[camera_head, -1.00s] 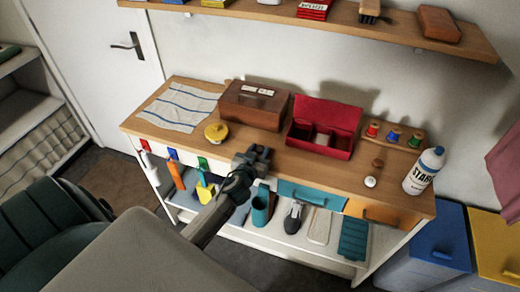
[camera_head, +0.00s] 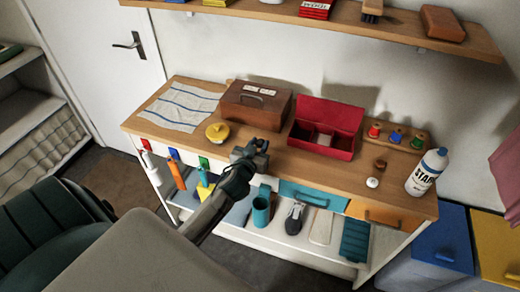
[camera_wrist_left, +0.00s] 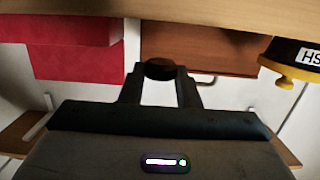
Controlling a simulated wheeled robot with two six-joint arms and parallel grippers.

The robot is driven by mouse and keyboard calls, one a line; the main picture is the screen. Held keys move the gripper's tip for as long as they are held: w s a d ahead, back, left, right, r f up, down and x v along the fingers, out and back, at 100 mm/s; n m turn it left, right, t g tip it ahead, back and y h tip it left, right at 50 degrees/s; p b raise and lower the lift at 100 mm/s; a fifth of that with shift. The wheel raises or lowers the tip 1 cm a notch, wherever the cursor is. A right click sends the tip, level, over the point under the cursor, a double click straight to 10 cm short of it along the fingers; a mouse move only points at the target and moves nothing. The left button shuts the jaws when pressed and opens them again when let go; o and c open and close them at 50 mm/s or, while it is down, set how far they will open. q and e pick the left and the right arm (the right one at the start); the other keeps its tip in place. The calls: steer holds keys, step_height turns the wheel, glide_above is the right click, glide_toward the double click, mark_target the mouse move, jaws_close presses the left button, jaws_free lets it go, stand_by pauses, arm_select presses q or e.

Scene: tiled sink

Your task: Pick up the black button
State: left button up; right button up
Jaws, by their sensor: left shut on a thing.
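My left gripper (camera_head: 256,150) is over the front edge of the wooden worktop, in front of the brown box. In the left wrist view my left gripper (camera_wrist_left: 160,72) is shut on a small dark round piece, the black button (camera_wrist_left: 160,68), between its fingertips. The button cannot be made out in the head view, where the gripper hides it. My right gripper is not in view.
A striped cloth (camera_head: 182,108) lies at the left.

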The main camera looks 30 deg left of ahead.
arm_select(q)
steer(key=a+f+b+v, duration=0.1)
steer(key=b+v, duration=0.4)
steer(key=v, duration=1)
steer(key=shift+s+a, duration=0.25)
steer(key=shift+a, duration=0.1)
